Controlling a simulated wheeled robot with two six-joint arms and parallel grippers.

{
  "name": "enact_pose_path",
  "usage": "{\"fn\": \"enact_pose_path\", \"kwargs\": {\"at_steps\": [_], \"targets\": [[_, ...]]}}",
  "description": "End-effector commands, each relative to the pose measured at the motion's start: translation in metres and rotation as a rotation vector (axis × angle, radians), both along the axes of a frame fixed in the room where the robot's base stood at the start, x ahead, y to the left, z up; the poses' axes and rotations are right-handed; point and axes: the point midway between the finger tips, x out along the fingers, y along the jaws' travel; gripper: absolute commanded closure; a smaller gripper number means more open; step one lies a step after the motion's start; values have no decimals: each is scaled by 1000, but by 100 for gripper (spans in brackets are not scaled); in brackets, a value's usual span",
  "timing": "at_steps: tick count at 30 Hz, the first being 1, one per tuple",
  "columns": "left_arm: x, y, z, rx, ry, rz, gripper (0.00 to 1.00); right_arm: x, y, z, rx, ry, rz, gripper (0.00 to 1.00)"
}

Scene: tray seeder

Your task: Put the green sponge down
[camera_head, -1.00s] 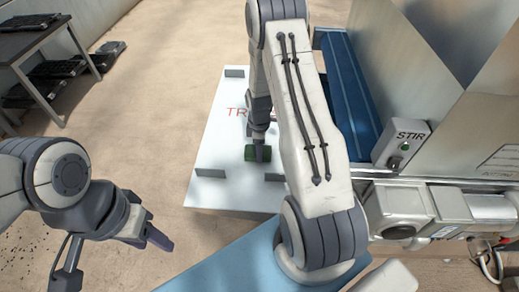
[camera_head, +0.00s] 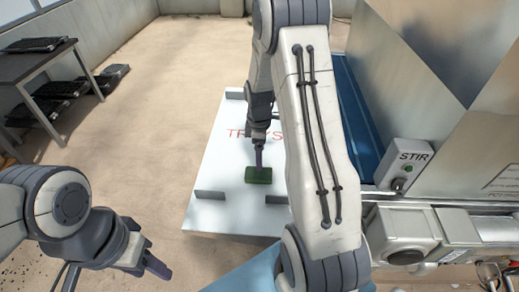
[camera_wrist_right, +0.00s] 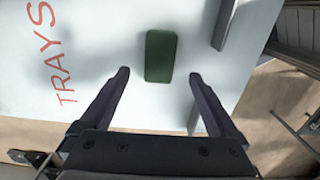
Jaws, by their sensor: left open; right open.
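The green sponge (camera_head: 258,175) lies flat on the white board marked TRAYS (camera_head: 215,170), near its front part. In the right wrist view the sponge (camera_wrist_right: 161,56) lies just beyond the fingertips, in line with the gap between them. My right gripper (camera_wrist_right: 160,78) is open, with nothing between its fingers. In the head view my right gripper (camera_head: 259,162) is right above or behind the sponge, and my right arm hides much of the board's right side. My left gripper (camera_head: 158,268) is open and empty at lower left, away from the board.
Low grey stops (camera_head: 209,195) stand at the board's edges. At right are a metal hopper (camera_head: 425,60), a STIR switch box (camera_head: 404,165) and a blue belt (camera_head: 359,120). A dark table (camera_head: 40,65) with black trays stands far left. The floor between is clear.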

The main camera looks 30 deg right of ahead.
Motion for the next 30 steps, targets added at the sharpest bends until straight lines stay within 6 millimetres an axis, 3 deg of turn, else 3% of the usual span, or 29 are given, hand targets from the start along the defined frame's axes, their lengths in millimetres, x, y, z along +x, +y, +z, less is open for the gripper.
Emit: {"fn": "enact_pose_path", "kwargs": {"at_steps": [4, 11, 14, 17, 20, 21, 24, 27, 30], "targets": [[0, 0, -3, 0, 0, 0, 50, 1, 0, 21, 0, -2, 0, 4], [0, 0, -4, 0, 0, 0, 50, 0, 1, 31, 1, 1, 0, 4], [0, 0, -3, 0, 0, 0, 50, 0, 15, 38, 1, -5, -4, 4], [0, 0, -3, 0, 0, 0, 50, -4, 59, 59, 5, -17, -22, 4], [0, 0, -3, 0, 0, 0, 50, -26, 125, 89, 17, -32, -60, 4], [0, 0, -4, 0, 0, 0, 50, -42, 153, 101, 25, -34, -80, 4], [0, 0, -4, 0, 0, 0, 50, -92, 211, 124, 48, -38, -135, 4], [0, 0, -4, 0, 0, 0, 50, -145, 247, 139, 71, -31, -186, 4], [0, 0, -4, 0, 0, 0, 50, -189, 264, 146, 87, -19, -229, 4]]}}
